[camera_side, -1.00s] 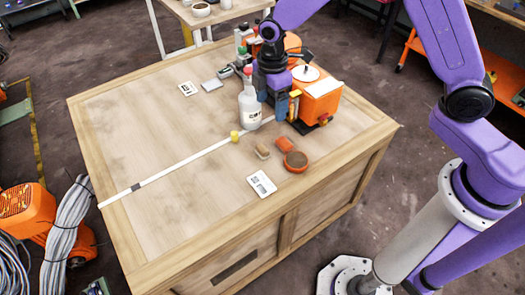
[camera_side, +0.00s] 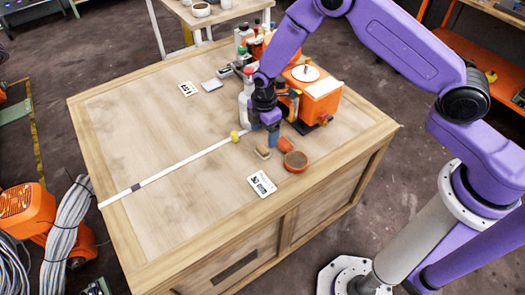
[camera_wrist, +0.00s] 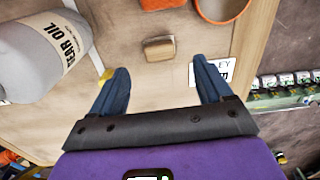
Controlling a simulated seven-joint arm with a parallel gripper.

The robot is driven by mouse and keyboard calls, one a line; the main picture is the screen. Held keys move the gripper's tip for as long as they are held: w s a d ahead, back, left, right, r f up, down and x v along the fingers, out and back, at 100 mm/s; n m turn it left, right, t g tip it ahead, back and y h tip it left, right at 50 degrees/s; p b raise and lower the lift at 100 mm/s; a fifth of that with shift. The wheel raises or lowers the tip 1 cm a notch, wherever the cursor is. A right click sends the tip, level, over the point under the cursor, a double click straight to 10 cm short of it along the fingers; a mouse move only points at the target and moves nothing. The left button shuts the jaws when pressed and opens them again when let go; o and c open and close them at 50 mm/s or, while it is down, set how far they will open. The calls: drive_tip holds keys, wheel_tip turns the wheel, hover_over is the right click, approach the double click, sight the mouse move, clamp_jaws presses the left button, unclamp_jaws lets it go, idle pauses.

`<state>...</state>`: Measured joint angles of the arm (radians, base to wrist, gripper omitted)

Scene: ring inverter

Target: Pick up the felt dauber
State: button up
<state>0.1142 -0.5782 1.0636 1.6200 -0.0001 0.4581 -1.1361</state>
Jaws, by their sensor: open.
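The small tan block with rounded edges, which looks like the felt dauber, lies on the wooden table (camera_side: 150,150) near its front edge. It shows in the side view (camera_side: 263,153) and, ahead of the fingers, in the wrist view (camera_wrist: 159,48). My gripper (camera_side: 264,131) is open and empty, above and just behind the block in the side view. In the wrist view my gripper (camera_wrist: 160,72) has its two blue fingers wide apart, with the block roughly centred beyond their tips. Nothing covers the block in either view.
A grey gear oil bottle (camera_wrist: 35,50) stands close at left. An orange-brown bowl (camera_side: 295,161) and a small orange piece (camera_side: 286,143) lie right beside the block. An orange machine (camera_side: 318,97) stands behind. A white printed card (camera_side: 261,184) lies in front. The table's left side is mostly clear.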

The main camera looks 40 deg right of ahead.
sight(262, 148)
drive_tip(key=shift+w+a+f, duration=0.1)
drive_tip(key=shift+f, duration=1.55)
drive_tip(key=shift+a+f, duration=0.1)
drive_tip(key=shift+f, duration=1.5)
drive_tip(key=c, duration=1.1)
